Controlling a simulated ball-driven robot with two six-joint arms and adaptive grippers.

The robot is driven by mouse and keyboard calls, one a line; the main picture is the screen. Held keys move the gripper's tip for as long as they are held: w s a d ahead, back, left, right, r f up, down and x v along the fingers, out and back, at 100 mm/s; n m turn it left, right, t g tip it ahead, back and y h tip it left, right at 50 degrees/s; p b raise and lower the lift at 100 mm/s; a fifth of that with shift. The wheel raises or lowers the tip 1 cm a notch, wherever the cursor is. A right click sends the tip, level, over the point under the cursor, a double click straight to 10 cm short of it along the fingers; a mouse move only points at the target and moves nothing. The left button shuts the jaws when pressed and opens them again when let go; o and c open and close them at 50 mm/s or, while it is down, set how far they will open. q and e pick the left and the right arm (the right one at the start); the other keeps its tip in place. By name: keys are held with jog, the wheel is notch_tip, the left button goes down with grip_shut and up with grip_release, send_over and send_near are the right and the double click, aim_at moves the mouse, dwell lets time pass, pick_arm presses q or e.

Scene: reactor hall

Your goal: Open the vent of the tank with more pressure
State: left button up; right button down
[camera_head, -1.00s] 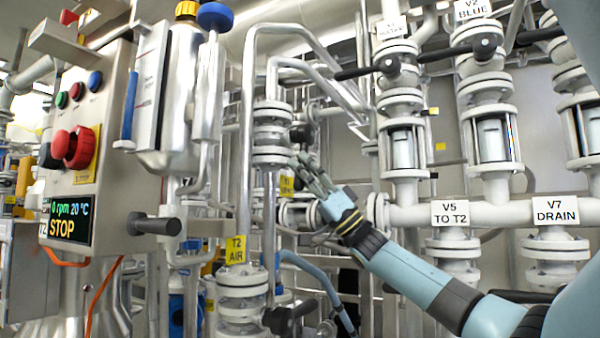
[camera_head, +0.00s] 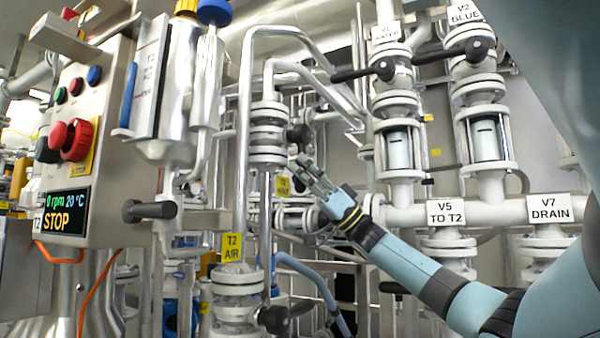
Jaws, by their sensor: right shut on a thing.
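My right gripper (camera_head: 303,163) reaches in from the right to the pipework in the middle. Its fingers are closed just below a black valve handle (camera_head: 298,134) on a white flanged valve (camera_head: 268,140). What lies between the fingertips is mostly hidden; it seems to be part of a valve handle there. A small yellow label (camera_head: 283,186) hangs behind the fingers, its text too small to read. Lower down, a yellow label reading T2 AIR (camera_head: 232,247) sits above another flanged valve with a black handle (camera_head: 275,320). My left gripper is out of view.
A control panel (camera_head: 75,140) with a red knob and a STOP display stands at the left, beside a steel vessel (camera_head: 170,100). Valves labelled V5 TO T2 (camera_head: 445,212) and V7 DRAIN (camera_head: 549,208) are at the right. Pipes crowd the space around the gripper.

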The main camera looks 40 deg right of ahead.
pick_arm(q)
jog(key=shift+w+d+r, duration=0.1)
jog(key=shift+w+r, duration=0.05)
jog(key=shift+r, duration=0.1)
pick_arm(e)
jog(key=shift+w+d+r, duration=0.15)
jog(key=shift+d+r, duration=0.05)
jog(key=shift+d, duration=0.2)
jog(key=c, duration=1.1)
grip_release()
jog(key=shift+d+f, duration=0.1)
jog(key=shift+f, duration=0.05)
jog(key=shift+c, duration=0.2)
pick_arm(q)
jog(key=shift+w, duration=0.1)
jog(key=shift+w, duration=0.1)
pick_arm(e)
notch_tip(320, 180, up, 10)
jog(key=shift+r, duration=0.2)
